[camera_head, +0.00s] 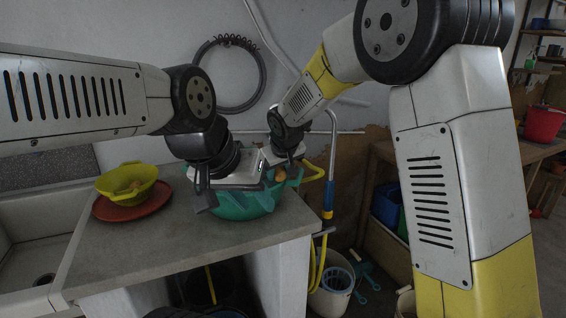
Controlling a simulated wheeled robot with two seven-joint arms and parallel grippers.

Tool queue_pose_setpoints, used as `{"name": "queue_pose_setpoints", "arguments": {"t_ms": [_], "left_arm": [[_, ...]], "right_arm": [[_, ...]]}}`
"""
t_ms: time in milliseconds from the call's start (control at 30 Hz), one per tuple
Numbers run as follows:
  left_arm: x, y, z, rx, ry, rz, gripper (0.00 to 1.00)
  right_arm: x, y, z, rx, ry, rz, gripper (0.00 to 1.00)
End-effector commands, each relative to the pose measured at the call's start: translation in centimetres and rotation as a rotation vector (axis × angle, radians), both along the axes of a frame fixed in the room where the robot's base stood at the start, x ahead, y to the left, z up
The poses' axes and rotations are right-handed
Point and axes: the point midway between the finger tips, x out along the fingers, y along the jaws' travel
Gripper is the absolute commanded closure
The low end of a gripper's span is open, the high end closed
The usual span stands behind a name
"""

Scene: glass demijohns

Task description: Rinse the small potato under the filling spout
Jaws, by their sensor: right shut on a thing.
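My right gripper (282,172) is shut on a small tan potato (281,175), which shows at the right rim of the teal basin (248,208). My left gripper (235,189) is lower, in front of the basin's left and middle, with one dark finger standing at the left end of its pale body; it looks open. The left gripper hides much of the basin's inside.
A yellow-green bowl (112,185) with tan pieces stands on a red-orange plate (105,211) at the counter's left. The sink (25,262) is farther left. A yellow hose (314,260) and a white bucket (331,298) are right of the counter (150,255). Its front is clear.

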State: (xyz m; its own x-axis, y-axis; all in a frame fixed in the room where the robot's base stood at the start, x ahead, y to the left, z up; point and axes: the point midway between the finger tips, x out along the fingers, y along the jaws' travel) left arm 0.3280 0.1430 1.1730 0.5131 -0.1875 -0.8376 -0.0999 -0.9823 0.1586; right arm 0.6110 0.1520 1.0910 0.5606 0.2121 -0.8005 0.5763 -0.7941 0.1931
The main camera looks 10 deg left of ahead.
Motion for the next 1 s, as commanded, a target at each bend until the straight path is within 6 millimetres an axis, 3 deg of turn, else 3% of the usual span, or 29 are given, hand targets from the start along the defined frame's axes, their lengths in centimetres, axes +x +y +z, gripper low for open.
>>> {"name": "queue_pose_setpoints", "arguments": {"t_ms": [33, 467, 1000], "left_arm": [[0.0, 0.0, 0.0, 0.0, 0.0, 0.0, 0.64], [0.0, 0.0, 0.0, 0.0, 0.0, 0.0, 0.64], [0.0, 0.0, 0.0, 0.0, 0.0, 0.0, 0.64]], "right_arm": [[-0.2, -0.4, -0.7, -0.012, 0.014, -0.005, 1.0], [-0.3, -0.4, -0.6, -0.012, 0.014, -0.005, 1.0], [-3.9, -1.1, 3.1, -0.003, 0.003, 0.0, 1.0]]}}
